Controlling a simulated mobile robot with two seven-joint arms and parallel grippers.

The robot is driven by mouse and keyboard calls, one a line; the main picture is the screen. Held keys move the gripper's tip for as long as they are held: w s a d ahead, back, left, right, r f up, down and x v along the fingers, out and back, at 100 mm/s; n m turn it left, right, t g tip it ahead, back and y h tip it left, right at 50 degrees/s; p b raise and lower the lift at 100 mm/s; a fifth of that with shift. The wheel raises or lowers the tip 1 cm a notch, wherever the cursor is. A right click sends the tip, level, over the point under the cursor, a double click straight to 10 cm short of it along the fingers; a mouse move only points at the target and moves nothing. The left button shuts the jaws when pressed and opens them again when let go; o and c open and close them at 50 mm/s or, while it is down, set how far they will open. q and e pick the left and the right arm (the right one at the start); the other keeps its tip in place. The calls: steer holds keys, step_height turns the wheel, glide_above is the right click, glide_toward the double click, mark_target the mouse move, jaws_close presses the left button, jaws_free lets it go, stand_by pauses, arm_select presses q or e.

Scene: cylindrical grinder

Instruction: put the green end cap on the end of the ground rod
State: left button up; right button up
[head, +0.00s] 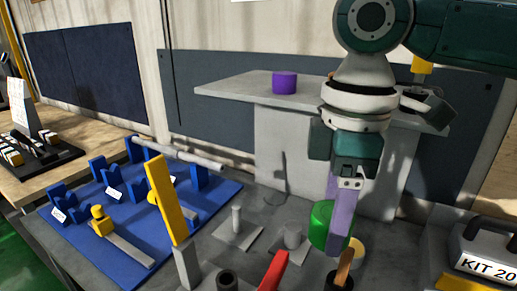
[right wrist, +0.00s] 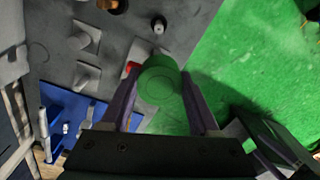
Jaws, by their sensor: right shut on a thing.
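The green end cap (head: 321,222) is held between the purple fingers of my right gripper (head: 338,222), above the grey bench. In the right wrist view the cap (right wrist: 160,84) sits between the two fingers, its round face toward the camera. The ground rod (head: 190,156) is a pale grey bar lying across blue supports on the blue mat (head: 225,192), to the left of the gripper. The cap is apart from the rod. My left gripper does not show.
A purple cap (head: 284,82) stands on the grey raised table (head: 230,88) behind. A yellow upright bar (head: 166,200), a red handle (head: 273,272) and grey pegs (head: 292,236) stand on the bench. A case marked KIT 20 (head: 487,247) is at right.

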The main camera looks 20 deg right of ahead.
arm_select(q)
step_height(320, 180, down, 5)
steer(key=b, duration=0.3)
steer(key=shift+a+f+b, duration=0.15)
steer(key=shift+b, duration=0.2)
arm_select(e)
step_height(320, 180, down, 12)
steer(key=s+d+n, duration=0.1)
steer(key=d+n, duration=0.1)
steer(key=n, duration=0.3)
steer(key=shift+d+r, duration=0.25)
steer(key=shift+f+b, duration=1.45)
steer(key=shift+f, duration=1.5)
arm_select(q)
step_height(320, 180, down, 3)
arm_select(e)
steer(key=shift+r, duration=0.1)
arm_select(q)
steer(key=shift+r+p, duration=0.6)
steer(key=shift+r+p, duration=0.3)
